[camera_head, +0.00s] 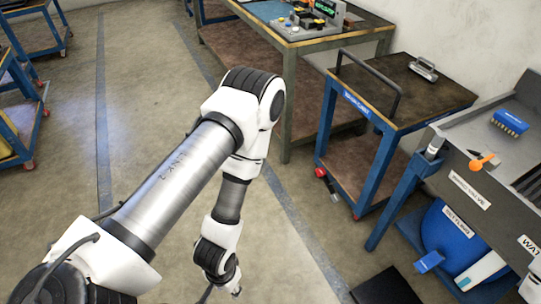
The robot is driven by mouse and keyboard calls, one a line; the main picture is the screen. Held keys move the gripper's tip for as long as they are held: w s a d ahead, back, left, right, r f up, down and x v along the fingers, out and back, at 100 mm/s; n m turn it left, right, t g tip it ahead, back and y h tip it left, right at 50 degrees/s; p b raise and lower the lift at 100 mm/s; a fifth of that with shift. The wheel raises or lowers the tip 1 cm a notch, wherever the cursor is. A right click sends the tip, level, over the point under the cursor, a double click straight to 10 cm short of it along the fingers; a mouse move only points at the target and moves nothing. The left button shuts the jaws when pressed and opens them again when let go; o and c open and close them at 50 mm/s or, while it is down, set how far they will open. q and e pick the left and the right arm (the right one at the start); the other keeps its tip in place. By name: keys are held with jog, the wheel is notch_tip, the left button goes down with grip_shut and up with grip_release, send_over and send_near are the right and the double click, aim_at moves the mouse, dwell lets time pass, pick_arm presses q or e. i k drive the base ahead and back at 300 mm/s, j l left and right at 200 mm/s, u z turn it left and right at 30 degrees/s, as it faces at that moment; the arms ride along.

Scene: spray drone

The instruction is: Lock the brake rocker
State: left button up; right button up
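A blue service cart (359,102) with a dark worn top and a black push handle stands right of centre. At the foot of its near left leg is a small red and black part (327,185), close to the floor. It looks like a caster with a rocker, but it is too small to tell how the rocker is set. My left arm reaches in from the lower left and bends down at centre. Its wrist ends near the bottom edge, on the floor side of the cart and apart from it. The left gripper's fingers do not show. My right gripper is out of view.
A grey bench (447,148) at right holds a blue brush (510,122) and an orange lever (482,162), with a blue tank (447,238) below. A workbench (290,47) stands behind. A black mat (386,287) lies at bottom right. Floor left of the cart is clear.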

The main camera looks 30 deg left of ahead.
aim_at(335, 197)
jog(key=u, duration=0.4)
jog(key=i+j, duration=1)
jog(key=i+z, duration=0.15)
jog(key=z, duration=1.25)
